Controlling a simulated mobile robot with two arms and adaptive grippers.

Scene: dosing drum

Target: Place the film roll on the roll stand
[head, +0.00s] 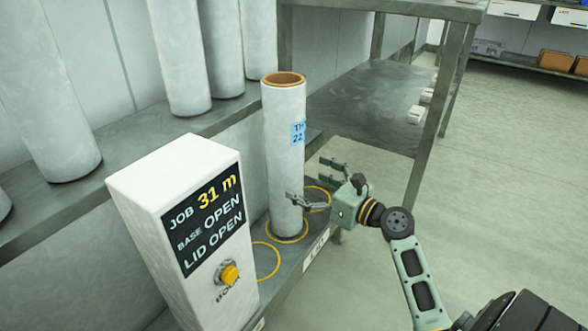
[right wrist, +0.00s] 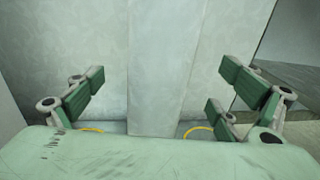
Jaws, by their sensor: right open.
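The film roll (head: 283,170) is a tall white cylinder with a brown core and a blue label. It stands upright inside a yellow ring on a low grey ledge (head: 310,250). My right gripper (head: 308,180) is open at the roll's right side, at its lower half. One finger overlaps the roll's front in the head view; the other shows to its right. In the right wrist view the roll (right wrist: 162,60) stands between the open fingers, with gaps on both sides. I cannot tell which piece is the roll stand. My left gripper is out of view.
A white box (head: 180,220) reading "JOB 31 m, BASE OPEN, LID OPEN" with a yellow button stands left of the roll. Several white cylinders (head: 178,60) stand on a higher ledge behind. A grey shelf rack (head: 370,100) stands behind right. The floor at right is clear.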

